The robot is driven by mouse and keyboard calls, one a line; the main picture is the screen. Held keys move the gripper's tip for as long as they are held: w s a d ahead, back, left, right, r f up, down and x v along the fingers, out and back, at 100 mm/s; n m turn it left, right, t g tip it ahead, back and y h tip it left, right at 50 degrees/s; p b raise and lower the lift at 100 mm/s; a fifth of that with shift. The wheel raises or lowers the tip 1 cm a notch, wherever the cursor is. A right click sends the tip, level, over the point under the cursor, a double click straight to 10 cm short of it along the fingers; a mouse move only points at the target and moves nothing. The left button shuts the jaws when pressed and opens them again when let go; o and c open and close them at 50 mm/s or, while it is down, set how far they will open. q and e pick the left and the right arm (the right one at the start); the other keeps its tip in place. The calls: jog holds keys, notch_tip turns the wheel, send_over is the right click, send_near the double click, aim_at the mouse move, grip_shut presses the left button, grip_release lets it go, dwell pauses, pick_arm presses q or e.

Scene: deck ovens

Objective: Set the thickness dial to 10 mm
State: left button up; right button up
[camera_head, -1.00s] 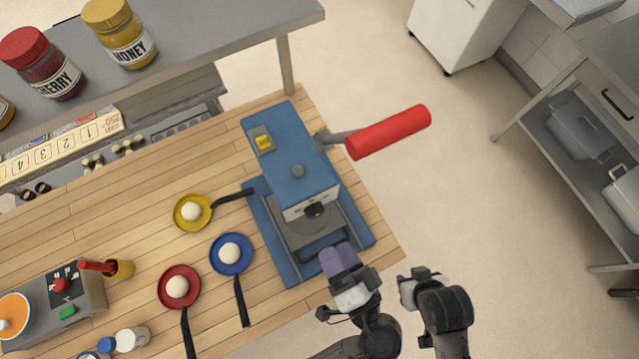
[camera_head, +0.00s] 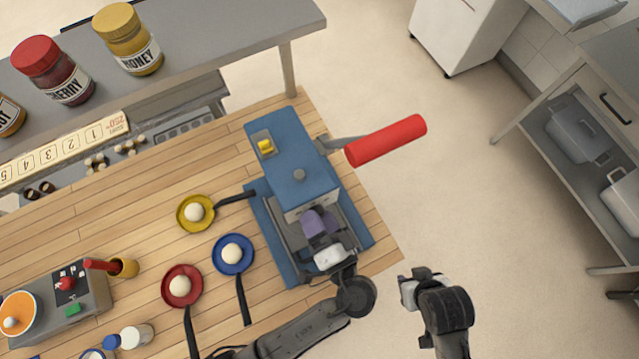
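The blue press machine (camera_head: 290,165) stands at the right end of the wooden table. In the earlier frame a dark round dial shows on its front face; now my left gripper (camera_head: 318,220) covers that spot. Its purple finger pads are at the front face, just under the blue head. Whether they touch or grip the dial is hidden, and so is the dial's setting. My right gripper (camera_head: 408,287) hangs over the floor to the right of the table, away from the machine. Its finger opening is not clear.
A red-handled lever (camera_head: 385,140) sticks out from the machine's right side. Yellow (camera_head: 184,220), blue (camera_head: 232,268) and red (camera_head: 168,298) pans with white balls lie left of it. A control box (camera_head: 85,312) is at lower left. Jars stand on the shelf (camera_head: 215,50).

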pick_arm(q)
jog(key=c, duration=0.9)
jog(key=shift+m+p, duration=5.1)
jog(key=shift+m, duration=0.8)
jog(key=o, duration=0.9)
jog(key=shift+s+d, duration=0.1)
